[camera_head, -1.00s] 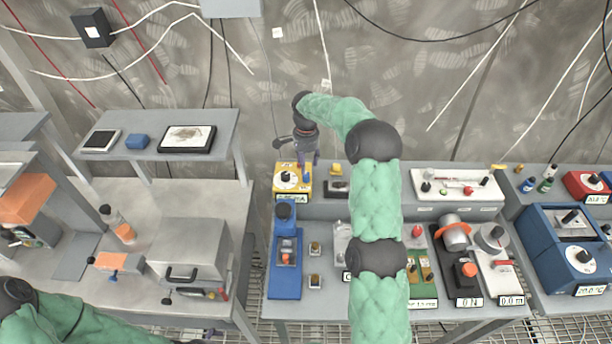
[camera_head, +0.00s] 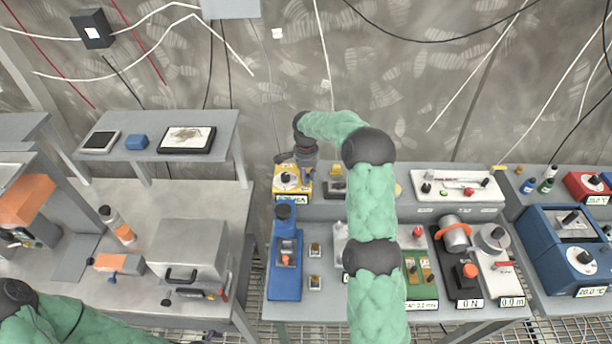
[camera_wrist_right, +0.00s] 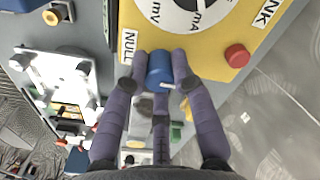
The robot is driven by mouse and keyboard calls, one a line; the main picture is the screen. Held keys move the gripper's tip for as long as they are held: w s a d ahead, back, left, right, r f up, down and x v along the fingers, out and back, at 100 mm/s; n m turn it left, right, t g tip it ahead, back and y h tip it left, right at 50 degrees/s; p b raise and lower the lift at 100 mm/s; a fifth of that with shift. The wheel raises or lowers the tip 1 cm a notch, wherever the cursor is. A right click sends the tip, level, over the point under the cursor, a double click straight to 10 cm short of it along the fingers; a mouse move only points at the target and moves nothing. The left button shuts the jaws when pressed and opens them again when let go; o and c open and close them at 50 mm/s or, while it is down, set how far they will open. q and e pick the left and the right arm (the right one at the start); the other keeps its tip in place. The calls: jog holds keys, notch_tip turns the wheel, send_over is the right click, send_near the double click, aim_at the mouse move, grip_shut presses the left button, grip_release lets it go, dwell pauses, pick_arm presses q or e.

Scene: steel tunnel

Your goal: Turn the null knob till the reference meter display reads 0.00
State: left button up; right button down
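The reference meter is a yellow box (camera_head: 280,193) at the back left of the right bench, with a white dial. Its display (camera_head: 289,199) is partly covered and too small to read. In the right wrist view the yellow face (camera_wrist_right: 245,50) carries a NULL label beside the blue null knob (camera_wrist_right: 159,69). My right gripper (camera_wrist_right: 159,62) has its purple fingers around this knob, a tip close on each side; whether they press on it is unclear. In the head view my right gripper (camera_head: 306,166) covers the meter's right side. My left gripper is out of view.
A red button (camera_wrist_right: 237,56) sits on the meter face. A blue device (camera_head: 285,265) stands in front of the meter. A white panel with knobs (camera_head: 457,185) and several instruments stand to the right. A grey box (camera_head: 190,247) is on the left bench.

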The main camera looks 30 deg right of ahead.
jog(key=shift+n, duration=0.3)
jog(key=n, duration=0.2)
jog(key=shift+n, duration=0.4)
jog(key=n, duration=0.3)
jog(key=shift+n, duration=0.3)
jog(key=n, duration=0.4)
jog(key=shift+n, duration=2.1)
jog(key=c, duration=1)
grip_release()
